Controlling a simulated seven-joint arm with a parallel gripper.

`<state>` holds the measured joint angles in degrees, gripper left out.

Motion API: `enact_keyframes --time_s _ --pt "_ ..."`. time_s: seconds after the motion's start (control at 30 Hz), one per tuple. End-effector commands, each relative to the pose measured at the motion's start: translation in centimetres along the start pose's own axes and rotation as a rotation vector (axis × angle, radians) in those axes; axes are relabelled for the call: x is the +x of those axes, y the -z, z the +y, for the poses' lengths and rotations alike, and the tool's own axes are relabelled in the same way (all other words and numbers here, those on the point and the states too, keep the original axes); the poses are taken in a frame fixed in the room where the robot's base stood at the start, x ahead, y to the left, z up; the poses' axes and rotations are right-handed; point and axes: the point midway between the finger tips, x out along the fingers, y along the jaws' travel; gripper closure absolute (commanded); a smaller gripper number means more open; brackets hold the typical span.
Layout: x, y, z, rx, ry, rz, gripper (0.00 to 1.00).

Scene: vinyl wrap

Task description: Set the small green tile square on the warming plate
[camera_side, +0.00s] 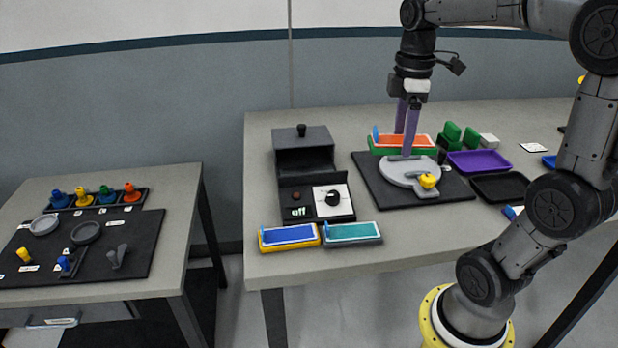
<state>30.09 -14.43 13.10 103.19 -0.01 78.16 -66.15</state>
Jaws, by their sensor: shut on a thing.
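A green block with an orange top (382,147) and a blue tab at its left end is at the back of the grey round plate. My gripper (406,145) points down with its purple fingers on either side of this block, shut on it. I cannot tell whether it rests or hangs slightly above what is under it. Two upright green pieces (452,132) stand just right of it. No plain flat green tile can be made out. A black unit with a dial, a red button and an "off" sign (297,212) stands to the left; its dark raised part (304,160) may be the warming plate.
The grey round plate (396,173) with a yellow knob (427,181) sits on a black mat (372,196). Yellow (290,237) and grey (352,233) blocks lie at the table's front edge. Purple (480,161) and black (498,187) trays are right. A side table (165,285) stands left.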

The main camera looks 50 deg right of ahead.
Motion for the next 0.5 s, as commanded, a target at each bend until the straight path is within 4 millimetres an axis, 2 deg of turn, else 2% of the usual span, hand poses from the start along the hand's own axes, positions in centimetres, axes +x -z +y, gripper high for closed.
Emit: enact_keyframes --time_s 0.03,0.1,0.2,0.33,0.5 --pt "0.2 1.6 1.3 -0.013 0.004 -0.002 0.94" --pt "0.5 3.5 2.6 -0.027 0.003 -0.001 0.94" --pt "1.3 5.8 3.9 -0.057 0.003 -0.002 0.94" --pt "2.6 8.2 4.6 -0.104 0.002 -0.001 0.94" --pt "4.2 9.7 4.5 -0.144 0.001 0.0 0.94"
